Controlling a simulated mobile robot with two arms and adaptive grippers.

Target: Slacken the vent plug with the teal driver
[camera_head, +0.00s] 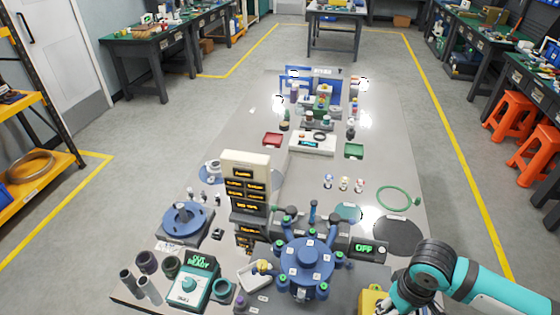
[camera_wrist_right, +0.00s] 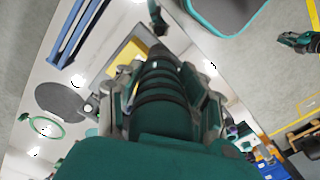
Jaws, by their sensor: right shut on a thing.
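My right gripper (camera_head: 398,303) is at the lower right in the head view, beside a yellow block (camera_head: 373,302). In the right wrist view the gripper (camera_wrist_right: 166,88) is shut around the ribbed dark teal handle of the driver (camera_wrist_right: 163,92). In the head view the driver cannot be made out. A round blue fixture (camera_head: 303,262) with several knobs and posts around it stands left of the gripper. I cannot tell which part is the vent plug.
A display reading OFF (camera_head: 364,248) sits by the blue fixture. A black disc (camera_head: 398,236) and a green ring (camera_head: 394,198) lie behind the right gripper. A beige panel with labels (camera_head: 246,180) stands left of centre. A teal tester (camera_head: 188,283) is at the front left.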

